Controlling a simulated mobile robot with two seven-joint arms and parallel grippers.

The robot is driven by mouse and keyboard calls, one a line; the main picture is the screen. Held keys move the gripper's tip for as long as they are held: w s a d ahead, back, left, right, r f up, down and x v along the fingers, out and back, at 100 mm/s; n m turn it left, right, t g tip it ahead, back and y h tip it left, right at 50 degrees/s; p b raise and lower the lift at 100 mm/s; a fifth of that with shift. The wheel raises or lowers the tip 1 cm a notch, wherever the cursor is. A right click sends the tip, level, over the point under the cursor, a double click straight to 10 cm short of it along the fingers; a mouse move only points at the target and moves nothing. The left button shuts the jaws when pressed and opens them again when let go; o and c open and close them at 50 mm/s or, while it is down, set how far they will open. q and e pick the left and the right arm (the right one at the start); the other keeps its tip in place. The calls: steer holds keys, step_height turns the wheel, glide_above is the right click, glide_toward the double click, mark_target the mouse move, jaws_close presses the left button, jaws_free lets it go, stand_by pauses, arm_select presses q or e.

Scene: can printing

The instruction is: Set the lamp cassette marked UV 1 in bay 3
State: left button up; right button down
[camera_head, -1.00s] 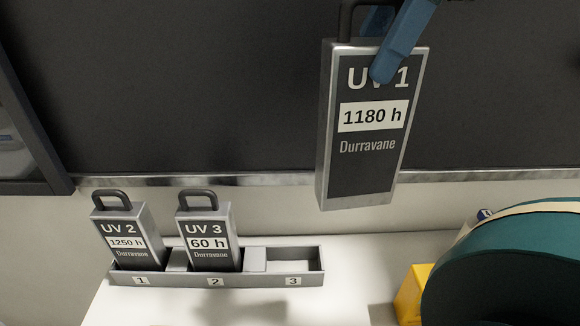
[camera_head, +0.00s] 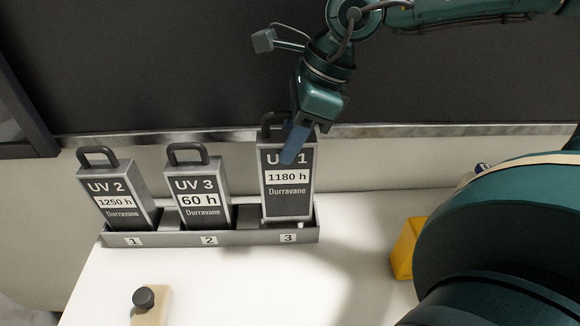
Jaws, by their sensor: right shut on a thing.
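The UV 1 cassette (camera_head: 287,188), labelled 1180 h, stands upright at bay 3 of the grey rack (camera_head: 190,239). Its lower end is at the bay's opening behind the rack's front wall; I cannot tell whether it rests on the bay floor. My right gripper (camera_head: 289,150) is shut on the cassette's handle at its top, with a blue finger across the front of the label. The UV 2 cassette (camera_head: 122,213) leans in bay 1, and the UV 3 cassette (camera_head: 203,209) stands in bay 2. My left gripper is not in view.
The rack stands on a white table (camera_head: 250,285) near the wall. A small beige block with a dark knob (camera_head: 144,299) lies at the front left. A yellow object (camera_head: 407,248) is at the right, partly hidden by my arm. The table's middle is clear.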

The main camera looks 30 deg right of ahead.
mark_target(287, 172)
steer(key=shift+f, duration=2.25)
steer(key=shift+f, duration=0.15)
steer(key=c, duration=1.4)
jaws_free()
steer(key=shift+f+b, duration=0.15)
steer(key=shift+b, duration=0.2)
steer(key=o, duration=0.5)
